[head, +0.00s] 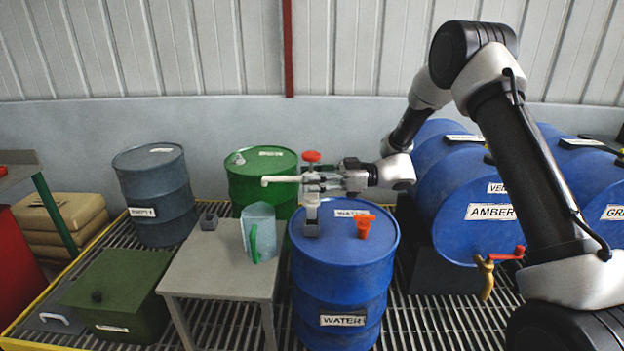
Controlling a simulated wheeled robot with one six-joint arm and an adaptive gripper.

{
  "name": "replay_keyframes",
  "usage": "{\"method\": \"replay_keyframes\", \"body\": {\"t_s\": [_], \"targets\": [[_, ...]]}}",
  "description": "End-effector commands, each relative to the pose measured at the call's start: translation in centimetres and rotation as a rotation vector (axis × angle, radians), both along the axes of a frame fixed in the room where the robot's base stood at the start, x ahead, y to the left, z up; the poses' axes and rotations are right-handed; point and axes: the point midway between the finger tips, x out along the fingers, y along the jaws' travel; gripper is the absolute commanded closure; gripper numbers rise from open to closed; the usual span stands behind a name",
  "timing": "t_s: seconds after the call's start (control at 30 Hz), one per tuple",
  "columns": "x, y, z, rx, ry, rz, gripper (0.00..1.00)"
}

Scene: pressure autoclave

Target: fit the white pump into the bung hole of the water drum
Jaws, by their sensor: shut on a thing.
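The blue water drum (343,283) stands upright in the middle of the head view, with "WATER" labels on its top and side. My gripper (312,184) is shut on the white pump (280,180), above the left part of the drum top. The pump has a red knob (311,156) on top and a white spout pointing left. Its body hangs upright below my fingers, with a grey lower part (311,229) over the drum top. The bung hole is hidden, and I cannot tell whether the pump's lower end is in it.
An orange-red fitting (365,224) sits on the drum top, right of the pump. A grey table (205,264) with a clear jug (259,232) stands close left. A green drum (259,172) is behind; blue drums (470,200) lie on the right, one with a tap.

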Motion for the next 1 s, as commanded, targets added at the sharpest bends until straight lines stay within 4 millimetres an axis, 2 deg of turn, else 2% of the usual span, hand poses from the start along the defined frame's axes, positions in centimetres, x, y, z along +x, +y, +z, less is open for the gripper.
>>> {"method": "replay_keyframes", "body": {"t_s": [0.33,1.0], "targets": [[0.0,0.0,-0.1,0.001,0.0,0.0,1.0],[0.0,0.0,-1.7,0.001,-0.001,0.0,1.0]]}}
